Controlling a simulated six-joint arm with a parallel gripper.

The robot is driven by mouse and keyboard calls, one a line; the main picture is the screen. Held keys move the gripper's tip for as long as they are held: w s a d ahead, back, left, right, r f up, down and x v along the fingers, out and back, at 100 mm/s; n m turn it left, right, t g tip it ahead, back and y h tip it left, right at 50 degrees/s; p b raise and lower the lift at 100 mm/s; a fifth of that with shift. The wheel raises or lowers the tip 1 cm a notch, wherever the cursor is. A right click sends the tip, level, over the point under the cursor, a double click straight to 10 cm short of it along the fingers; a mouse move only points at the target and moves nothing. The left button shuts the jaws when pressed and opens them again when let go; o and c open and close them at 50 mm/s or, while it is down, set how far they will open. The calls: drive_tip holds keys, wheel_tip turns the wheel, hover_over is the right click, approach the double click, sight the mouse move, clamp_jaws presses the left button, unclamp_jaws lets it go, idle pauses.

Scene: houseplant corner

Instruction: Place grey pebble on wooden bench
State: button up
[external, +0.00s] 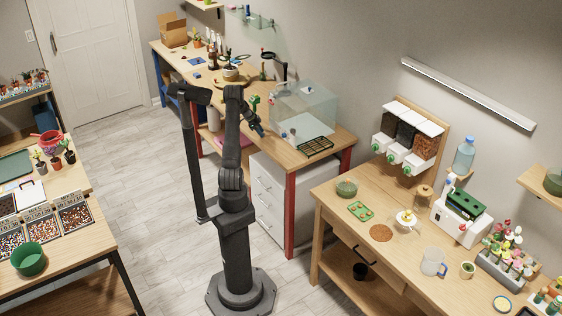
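My gripper (259,130) hangs at the end of my dark arm, over the wooden bench (282,157) with red legs, just left of the glass tank (303,108). It is small and dark here, and I cannot tell whether its fingers are open or shut or hold anything. I cannot make out the grey pebble for sure. Small pale and blue items lie low by the tank's left front part, too small to identify. Which of the several wooden-topped benches the task means is not clear from this view.
A black wire rack (316,147) lies at the bench's front right. Bottles, a pan and a lamp crowd its far part. A separate right bench (335,212) holds dispensers, a white machine and a glass jug (432,262).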

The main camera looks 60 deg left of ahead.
drive_tip(key=c, duration=0.7)
drive_tip(key=shift+c, duration=0.2)
drive_tip(key=shift+r, duration=0.1)
wheel_tip(320, 180, up, 18)
